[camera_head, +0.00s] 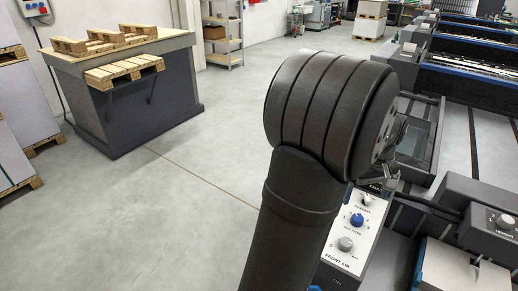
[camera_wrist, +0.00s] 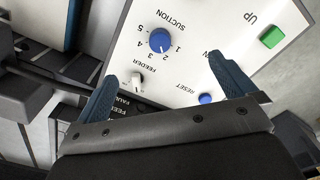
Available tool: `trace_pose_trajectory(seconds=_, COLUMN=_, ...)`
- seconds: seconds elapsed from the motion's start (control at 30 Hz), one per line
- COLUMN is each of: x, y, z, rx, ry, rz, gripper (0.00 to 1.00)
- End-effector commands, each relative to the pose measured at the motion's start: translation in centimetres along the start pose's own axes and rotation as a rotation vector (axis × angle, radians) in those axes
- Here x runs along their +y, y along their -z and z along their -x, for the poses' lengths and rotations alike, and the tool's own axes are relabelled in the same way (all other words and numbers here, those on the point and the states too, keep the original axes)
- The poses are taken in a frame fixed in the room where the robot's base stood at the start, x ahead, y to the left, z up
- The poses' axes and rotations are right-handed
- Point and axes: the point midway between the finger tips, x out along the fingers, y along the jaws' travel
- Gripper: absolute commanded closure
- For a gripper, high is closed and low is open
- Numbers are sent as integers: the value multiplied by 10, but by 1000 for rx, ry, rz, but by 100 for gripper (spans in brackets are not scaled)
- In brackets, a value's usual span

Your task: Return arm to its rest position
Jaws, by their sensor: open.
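My gripper (camera_wrist: 162,66) is open and empty in the wrist view, with its two blue fingers spread apart. The fingertips overlap a white control panel (camera_wrist: 205,25) in that view; I cannot tell how far they are from it. Between and beyond them show a blue suction knob (camera_wrist: 159,41) and a small feeder switch (camera_wrist: 137,82). A blue reset button (camera_wrist: 206,98) is close to the right finger. In the head view my dark arm rises through the middle, and its rounded joint hides most of my gripper.
The panel also shows in the head view (camera_head: 338,262), right beside my arm, with a grey front air knob (camera_head: 345,244). Printing machinery (camera_head: 470,80) fills the right side. A pallet table (camera_head: 130,105) stands at the left. Bare floor (camera_head: 180,215) lies left of my arm.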

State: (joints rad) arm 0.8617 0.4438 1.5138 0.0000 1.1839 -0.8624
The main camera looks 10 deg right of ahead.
Motion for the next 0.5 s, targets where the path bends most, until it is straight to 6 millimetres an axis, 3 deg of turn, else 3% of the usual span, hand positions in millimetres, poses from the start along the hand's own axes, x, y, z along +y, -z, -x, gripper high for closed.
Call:
trace_pose_trajectory(seconds=0.07, x=-6, y=3, z=3, rx=1, ry=-1, rz=23, gripper=0)
trace_pose_trajectory(seconds=0.17, x=-31, y=15, z=16, rx=2, ry=-2, rz=118, gripper=0)
trace_pose_trajectory(seconds=0.33, x=-105, y=38, z=49, rx=4, ry=-4, rz=404, gripper=0)
trace_pose_trajectory(seconds=0.5, x=-168, y=45, z=74, rx=2, ry=-3, rz=654, gripper=0)
